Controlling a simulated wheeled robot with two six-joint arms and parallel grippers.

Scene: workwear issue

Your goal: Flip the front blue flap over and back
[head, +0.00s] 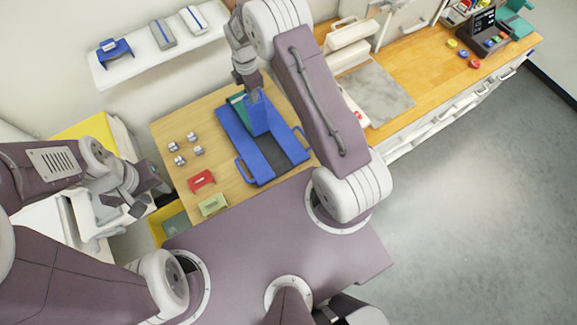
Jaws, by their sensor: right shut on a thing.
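A blue folding board (233,133) with a dark middle panel (268,160) lies on the wooden table. A blue flap (262,118) of it stands raised, tilted up from the board. My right gripper (252,96) is shut on the top edge of this flap, at the board's far side. Blue handle loops show at the board's near left and right edges. My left gripper (146,197) is open and empty, left of the table and away from the board.
Several small metal pieces (191,136), a red item (201,180) and a pale green item (212,204) lie left of the board. A wall shelf (140,70) hangs behind. A wooden counter (440,60) is at right. A yellow bin (158,226) stands near my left gripper.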

